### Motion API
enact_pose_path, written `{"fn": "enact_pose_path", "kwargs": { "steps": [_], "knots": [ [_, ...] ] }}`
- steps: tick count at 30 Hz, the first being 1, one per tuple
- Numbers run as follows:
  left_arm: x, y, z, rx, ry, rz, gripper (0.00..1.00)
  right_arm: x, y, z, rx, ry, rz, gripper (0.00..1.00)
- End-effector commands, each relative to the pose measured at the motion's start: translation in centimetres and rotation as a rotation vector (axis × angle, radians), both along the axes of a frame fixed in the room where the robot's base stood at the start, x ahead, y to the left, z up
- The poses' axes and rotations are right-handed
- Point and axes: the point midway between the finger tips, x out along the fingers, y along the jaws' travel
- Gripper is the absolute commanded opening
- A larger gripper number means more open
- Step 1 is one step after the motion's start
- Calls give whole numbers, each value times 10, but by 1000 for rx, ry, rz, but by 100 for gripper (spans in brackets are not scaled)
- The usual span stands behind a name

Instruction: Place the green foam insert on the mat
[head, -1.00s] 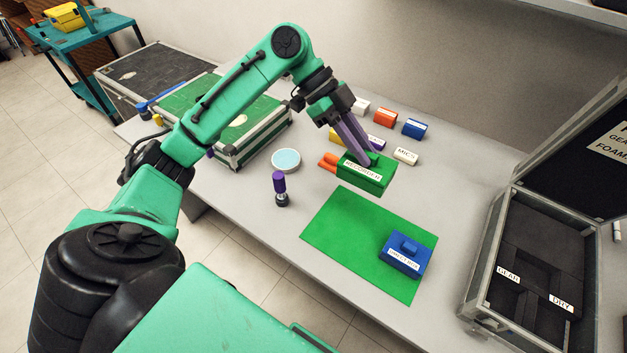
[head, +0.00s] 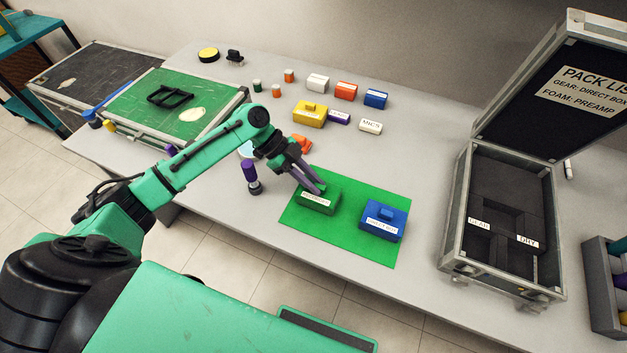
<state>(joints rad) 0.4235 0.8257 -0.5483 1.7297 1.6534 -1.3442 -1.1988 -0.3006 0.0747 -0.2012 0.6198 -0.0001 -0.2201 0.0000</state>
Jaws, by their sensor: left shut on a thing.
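The green foam insert (head: 319,203) is a green block with a white label on its front. It is at the left part of the green mat (head: 345,243), low over it or resting on it; I cannot tell if it touches. My left gripper (head: 316,190) reaches down from the upper left and is shut on the insert's top. A blue labelled block (head: 381,222) sits on the right part of the mat, a short gap from the green one. My right gripper is not in view.
An open case (head: 505,220) with dark foam and a packing list in its lid stands at right. A purple-topped bottle (head: 250,178) stands left of the mat. Several blocks, including a yellow one (head: 310,114), lie behind it. A green-lidded case (head: 170,104) is at left.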

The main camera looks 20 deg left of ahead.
Motion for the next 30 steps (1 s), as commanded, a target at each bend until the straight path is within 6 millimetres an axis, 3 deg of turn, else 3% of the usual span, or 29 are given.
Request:
{"fn": "enact_pose_path", "kwargs": {
  "steps": [9, 10, 12, 22, 26, 30],
  "knots": [
    [0, 0, -5, 0, -1, 0, 0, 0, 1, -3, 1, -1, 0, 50],
    [0, 0, -4, 0, -1, 0, 23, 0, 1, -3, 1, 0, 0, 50],
    [0, 0, -4, 1, -1, 0, 49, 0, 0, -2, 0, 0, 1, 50],
    [1, 2, 2, 2, -2, 1, 49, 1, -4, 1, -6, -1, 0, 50],
    [2, 21, 16, 4, -3, 3, 49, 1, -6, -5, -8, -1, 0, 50],
    [4, 49, 44, 4, -5, 4, 49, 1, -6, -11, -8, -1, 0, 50]
  ]
}}
